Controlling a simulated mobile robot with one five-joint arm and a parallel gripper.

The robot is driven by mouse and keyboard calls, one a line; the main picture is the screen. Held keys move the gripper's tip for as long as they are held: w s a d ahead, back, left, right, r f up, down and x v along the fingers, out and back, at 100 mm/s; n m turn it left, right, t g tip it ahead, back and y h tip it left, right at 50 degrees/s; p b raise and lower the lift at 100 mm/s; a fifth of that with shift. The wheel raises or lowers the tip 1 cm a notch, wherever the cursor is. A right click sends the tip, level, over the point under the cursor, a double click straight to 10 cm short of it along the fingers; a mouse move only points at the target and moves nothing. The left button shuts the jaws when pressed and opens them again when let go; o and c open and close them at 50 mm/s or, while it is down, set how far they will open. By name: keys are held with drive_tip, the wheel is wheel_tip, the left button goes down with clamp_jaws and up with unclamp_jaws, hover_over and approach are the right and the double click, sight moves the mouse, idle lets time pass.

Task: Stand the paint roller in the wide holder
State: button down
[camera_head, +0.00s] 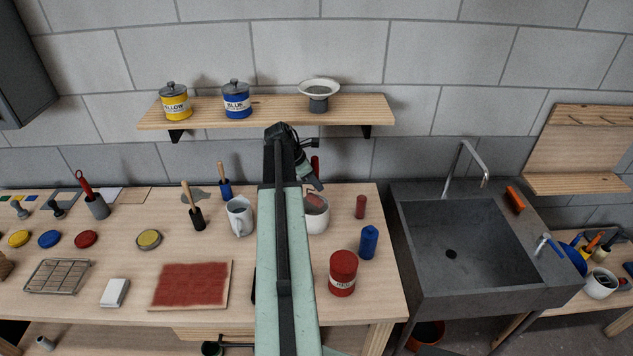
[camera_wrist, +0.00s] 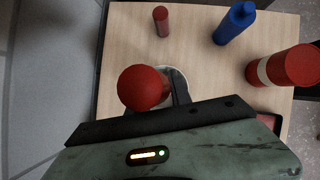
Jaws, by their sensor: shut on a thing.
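My gripper (camera_head: 316,184) is shut on the paint roller, whose red handle (camera_head: 315,164) rises just above the jaws. In the wrist view the handle's round red end (camera_wrist: 143,88) is close to the camera and hides much of the jaws. A reddish roller part (camera_head: 314,201) shows below the gripper, at the mouth of a white round pot (camera_head: 316,222), which looks like the wide holder. My arm covers the pot's left side. I cannot tell whether the roller touches the pot's bottom. The pot's pale rim (camera_wrist: 172,73) shows behind the red end in the wrist view.
A red cylinder (camera_head: 360,207), a blue bottle (camera_head: 368,243) and a red tin (camera_head: 343,273) stand right of the pot. A white mug (camera_head: 239,217) stands to its left. A shelf (camera_head: 270,110) with tins and a scale-like dish hangs above. A sink (camera_head: 463,240) lies right.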

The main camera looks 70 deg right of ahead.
sight(316, 197)
drive_tip(key=shift+f+b, duration=2.9)
drive_tip(key=shift+f, duration=0.35)
drive_tip(key=c, duration=1.1)
unclamp_jaws()
drive_tip(key=p+v, duration=0.7)
drive_tip(key=v, duration=0.1)
drive_tip(key=shift+f, duration=0.1)
